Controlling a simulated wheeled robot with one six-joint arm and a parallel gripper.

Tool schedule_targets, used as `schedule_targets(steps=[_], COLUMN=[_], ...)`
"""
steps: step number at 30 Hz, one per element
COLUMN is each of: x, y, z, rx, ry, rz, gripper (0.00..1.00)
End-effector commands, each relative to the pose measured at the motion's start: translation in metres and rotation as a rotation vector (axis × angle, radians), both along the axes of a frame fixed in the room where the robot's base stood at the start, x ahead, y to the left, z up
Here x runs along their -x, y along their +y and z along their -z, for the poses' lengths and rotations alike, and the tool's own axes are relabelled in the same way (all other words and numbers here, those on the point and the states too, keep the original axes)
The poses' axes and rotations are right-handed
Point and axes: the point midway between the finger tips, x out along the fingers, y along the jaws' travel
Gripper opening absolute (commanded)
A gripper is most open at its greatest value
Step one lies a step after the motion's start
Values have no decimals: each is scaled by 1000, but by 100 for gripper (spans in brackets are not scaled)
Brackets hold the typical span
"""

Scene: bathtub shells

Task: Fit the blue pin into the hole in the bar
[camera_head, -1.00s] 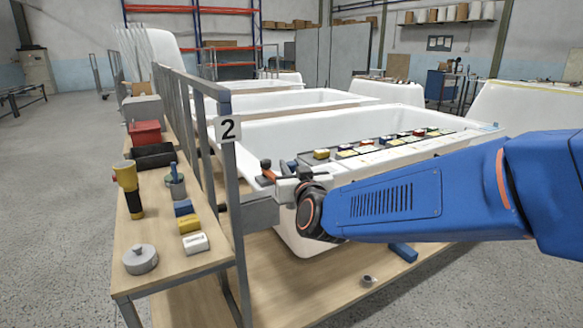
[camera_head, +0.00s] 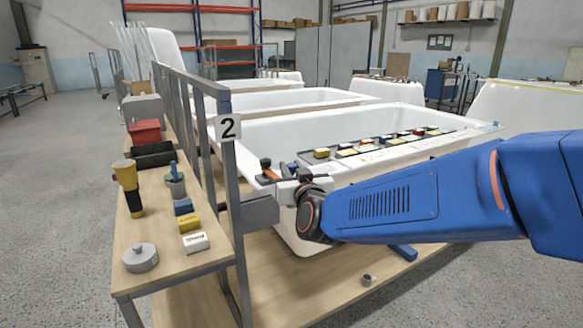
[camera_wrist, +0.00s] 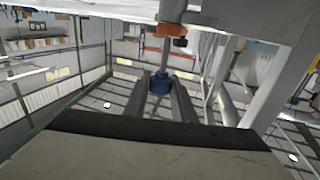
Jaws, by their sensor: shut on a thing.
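My gripper (camera_wrist: 166,98) shows in the wrist view as two dark fingers closed around a blue piece, which I take for the blue pin (camera_wrist: 160,83). A thin grey shaft runs from the blue piece towards an orange and dark fitting (camera_wrist: 172,30) under a pale edge. I cannot tell whether the shaft touches the fitting. In the head view my gripper (camera_head: 287,186) is at the near left corner of the front tub, beside an orange and dark fitting (camera_head: 266,169). The hole is not visible, and I cannot single out the bar.
A wooden side bench (camera_head: 160,235) holds a yellow tool, small blocks and a round grey part. The white tub (camera_head: 260,135) carries a row of coloured blocks. A blue piece (camera_head: 404,252) lies below my arm.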

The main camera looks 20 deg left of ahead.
Motion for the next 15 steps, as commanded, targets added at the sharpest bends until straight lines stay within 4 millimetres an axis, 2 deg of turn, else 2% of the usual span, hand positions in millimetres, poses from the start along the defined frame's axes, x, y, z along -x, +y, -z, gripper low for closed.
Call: schedule_targets(steps=[15], x=[0], y=[0], z=[11], rx=[1], ry=[1], rz=[-1], gripper=[2])
